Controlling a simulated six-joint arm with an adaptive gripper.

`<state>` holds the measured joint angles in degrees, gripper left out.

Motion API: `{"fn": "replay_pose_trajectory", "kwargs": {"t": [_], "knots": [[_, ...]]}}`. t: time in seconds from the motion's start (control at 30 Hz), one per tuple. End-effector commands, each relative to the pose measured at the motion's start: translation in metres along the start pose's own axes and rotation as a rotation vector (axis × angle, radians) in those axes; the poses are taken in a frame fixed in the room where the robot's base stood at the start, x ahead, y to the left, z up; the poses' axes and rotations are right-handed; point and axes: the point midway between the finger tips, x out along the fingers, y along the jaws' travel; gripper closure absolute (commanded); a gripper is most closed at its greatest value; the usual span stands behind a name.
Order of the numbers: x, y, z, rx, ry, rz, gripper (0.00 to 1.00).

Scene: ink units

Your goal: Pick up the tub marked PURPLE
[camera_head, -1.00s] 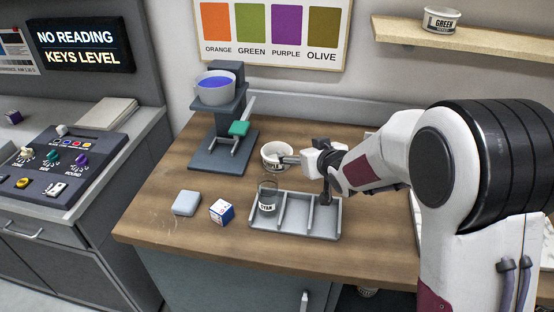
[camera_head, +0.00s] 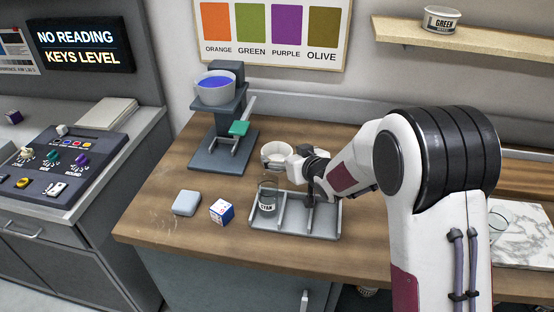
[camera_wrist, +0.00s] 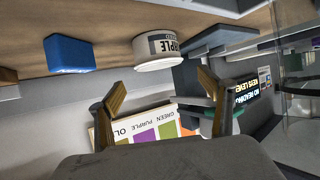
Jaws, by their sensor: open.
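The white tub marked PURPLE (camera_wrist: 158,48) shows upside down in the wrist view, its label partly readable, ahead of my open fingers. In the head view the tub (camera_head: 273,154) stands on the wooden counter behind the grey tray, partly covered by my gripper. My gripper (camera_wrist: 160,80) is open, with one finger on each side of the picture and nothing between the tips. In the head view my gripper (camera_head: 287,165) is close beside the tub on its near right side. Whether it touches the tub I cannot tell.
A glass beaker marked CYAN (camera_head: 267,199) stands in the left compartment of the grey tray (camera_head: 294,228), close to my gripper. A dark stand (camera_head: 222,153) holds a bowl left of the tub. A blue block (camera_wrist: 68,54) shows in the wrist view. A GREEN tub (camera_head: 441,20) is on the shelf.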

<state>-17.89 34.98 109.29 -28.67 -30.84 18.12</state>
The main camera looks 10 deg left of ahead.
Motion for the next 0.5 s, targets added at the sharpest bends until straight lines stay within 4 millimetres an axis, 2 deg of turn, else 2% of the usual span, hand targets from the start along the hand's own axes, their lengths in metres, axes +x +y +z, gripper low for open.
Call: {"fn": "replay_pose_trajectory", "kwargs": {"t": [0.2, 0.5], "knots": [[0.013, 0.000, 0.001, 0.000, -0.001, 0.000, 0.20], [0.014, 0.000, 0.001, 0.000, -0.001, 0.000, 0.20]]}}
